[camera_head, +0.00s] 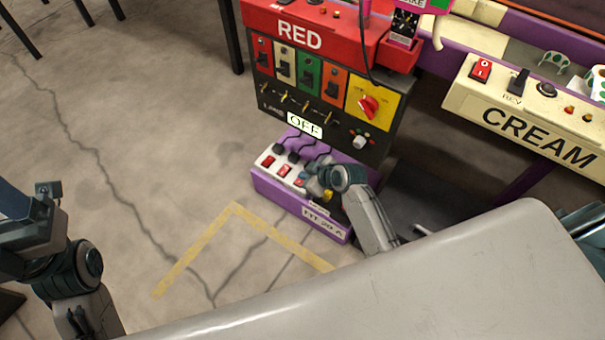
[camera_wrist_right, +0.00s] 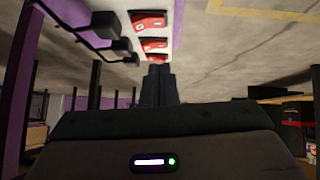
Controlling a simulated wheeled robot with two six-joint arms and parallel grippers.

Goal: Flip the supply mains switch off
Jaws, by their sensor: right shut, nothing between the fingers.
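A purple tray (camera_head: 285,197) on the floor holds a white power strip (camera_head: 266,161) with red rocker switches (camera_head: 284,170) and dark plugs. In the right wrist view the red rockers (camera_wrist_right: 152,44) line up on the white strip, with black plugs (camera_wrist_right: 105,25) beside them. My right gripper (camera_head: 312,178) is over the strip. In the wrist view its fingers (camera_wrist_right: 158,70) are shut and empty, their tips close to the nearest rocker; contact is unclear. I cannot tell which rocker is the supply mains. Part of my left arm shows at the left; its jaws are unclear.
The red-topped control box (camera_head: 300,32) with an OFF label (camera_head: 304,125) stands just behind the tray. A cream CREAM console (camera_head: 540,120) is at the right. Yellow tape (camera_head: 195,250) marks the floor in front. Open floor lies to the left.

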